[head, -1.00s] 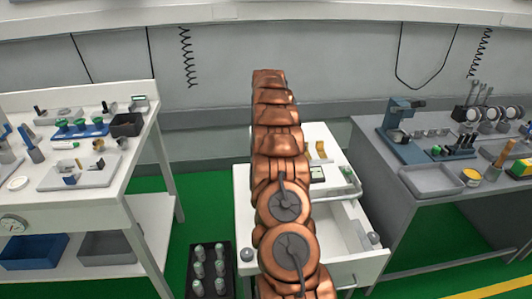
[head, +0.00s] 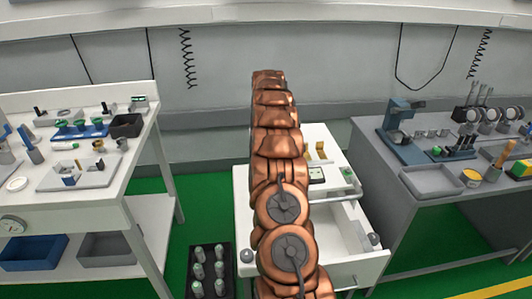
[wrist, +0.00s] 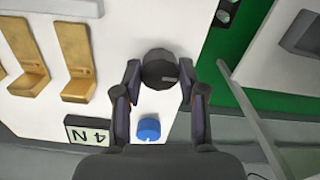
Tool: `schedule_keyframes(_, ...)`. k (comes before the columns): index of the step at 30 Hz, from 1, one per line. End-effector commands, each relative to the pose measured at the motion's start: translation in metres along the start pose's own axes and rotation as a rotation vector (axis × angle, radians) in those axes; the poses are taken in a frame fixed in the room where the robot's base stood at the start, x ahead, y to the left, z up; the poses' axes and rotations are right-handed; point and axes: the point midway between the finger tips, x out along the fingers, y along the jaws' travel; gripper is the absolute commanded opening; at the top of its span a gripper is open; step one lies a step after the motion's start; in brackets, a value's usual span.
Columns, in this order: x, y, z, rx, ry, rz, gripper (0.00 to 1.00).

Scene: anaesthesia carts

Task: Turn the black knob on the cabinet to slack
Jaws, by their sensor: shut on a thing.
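The black knob (wrist: 158,68) shows in the wrist view as a dark round cap on the white cabinet top, with a small light mark at its lower right. My gripper (wrist: 160,72) is shut on it, one finger on its left side and one on its right. A blue knob (wrist: 148,129) is just below it in the wrist view, between my fingers and not held. In the head view the white cabinet (head: 342,135) stands in the middle with a drawer open. My arm hides the black knob and my gripper there.
Gold brackets (wrist: 77,62) and a small display reading 4 N (wrist: 84,132) are on the cabinet top. The open drawer (head: 345,232) juts out at the front. A white bench (head: 130,178) stands left, a grey bench (head: 385,190) right, and a dark rack (head: 209,272) on the floor.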

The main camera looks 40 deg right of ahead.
Motion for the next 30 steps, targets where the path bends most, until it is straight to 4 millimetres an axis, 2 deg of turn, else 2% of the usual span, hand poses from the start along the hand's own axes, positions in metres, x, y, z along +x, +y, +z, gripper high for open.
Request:
schedule_keyframes(1, -0.002, 0.0, -0.003, -0.001, 0.009, 0.002, 0.06)
schedule_keyframes(2, -0.002, 0.0, -0.003, -0.001, 0.009, 0.002, 0.43)
schedule_keyframes(9, -0.001, 0.0, -0.001, 0.0, 0.005, 0.001, 0.66)
schedule_keyframes(20, -0.003, 0.001, -0.001, 0.001, 0.003, 0.001, 0.66)
schedule_keyframes(25, -0.013, 0.0, -0.001, 0.001, 0.004, 0.001, 0.66)
schedule_keyframes(30, -0.033, 0.0, -0.002, 0.001, 0.005, 0.001, 0.66)
